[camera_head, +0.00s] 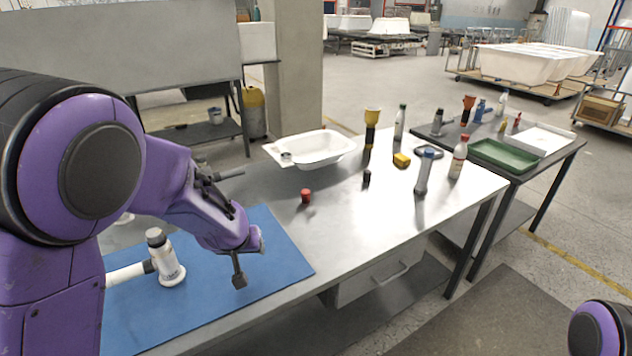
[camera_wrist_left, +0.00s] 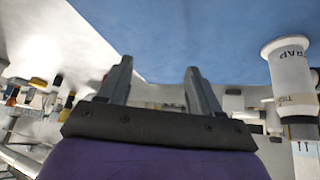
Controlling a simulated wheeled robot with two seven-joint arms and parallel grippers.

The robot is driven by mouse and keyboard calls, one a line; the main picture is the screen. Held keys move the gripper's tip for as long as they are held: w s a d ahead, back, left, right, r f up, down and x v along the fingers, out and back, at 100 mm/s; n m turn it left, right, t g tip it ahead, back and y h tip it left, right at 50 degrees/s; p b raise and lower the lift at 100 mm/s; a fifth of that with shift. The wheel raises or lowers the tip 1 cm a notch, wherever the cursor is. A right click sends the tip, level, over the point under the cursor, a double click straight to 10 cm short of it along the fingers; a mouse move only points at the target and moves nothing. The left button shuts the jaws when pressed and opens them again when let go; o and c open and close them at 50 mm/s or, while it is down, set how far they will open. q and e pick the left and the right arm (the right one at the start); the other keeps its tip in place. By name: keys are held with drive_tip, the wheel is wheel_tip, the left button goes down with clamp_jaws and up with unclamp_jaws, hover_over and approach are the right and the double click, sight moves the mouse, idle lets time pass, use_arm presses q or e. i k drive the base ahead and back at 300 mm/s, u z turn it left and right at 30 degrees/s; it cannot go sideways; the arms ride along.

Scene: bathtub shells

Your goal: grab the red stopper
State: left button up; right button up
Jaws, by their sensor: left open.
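The red stopper (camera_head: 306,196) stands on the bare metal top of the workbench (camera_head: 345,225), just past the right edge of the blue mat (camera_head: 275,262). My right gripper is out of view.
A white trap (camera_head: 167,262) stands on the mat beside my left arm; it also shows in the left wrist view (camera_wrist_left: 290,72). A white tub shell (camera_head: 322,150) lies behind the stopper. A black piece (camera_head: 366,178), yellow block (camera_head: 401,160) and bottles stand to the right.

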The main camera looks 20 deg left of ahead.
sight(305, 194)
drive_tip(key=i, duration=1.25)
